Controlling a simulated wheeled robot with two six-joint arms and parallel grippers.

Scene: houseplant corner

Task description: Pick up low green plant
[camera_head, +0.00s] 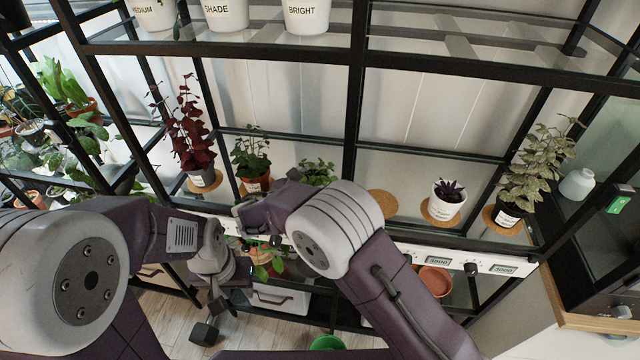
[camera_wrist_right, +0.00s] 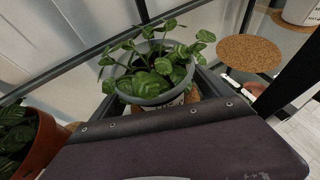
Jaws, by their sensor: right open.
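The low green plant (camera_wrist_right: 165,68) has round leaves and sits in a grey pot (camera_wrist_right: 145,88) in the right wrist view. In the head view its leaves (camera_head: 318,170) show just above my right arm, which hides its pot. My right gripper (camera_wrist_right: 158,95) is open, with a dark finger on each side of the pot. I cannot tell whether the fingers touch it. In the head view the right fingers are mostly hidden. My left gripper (camera_head: 212,318) hangs low in front of the rack, open and empty, pointing down.
On the same shelf stand a dark red plant (camera_head: 185,130), a taller green plant (camera_head: 251,160), a small purple plant (camera_head: 447,200) and a pale-leaved plant (camera_head: 535,175). An empty cork mat (camera_head: 382,204) lies right of the low plant. Black rack posts and bars stand close by.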

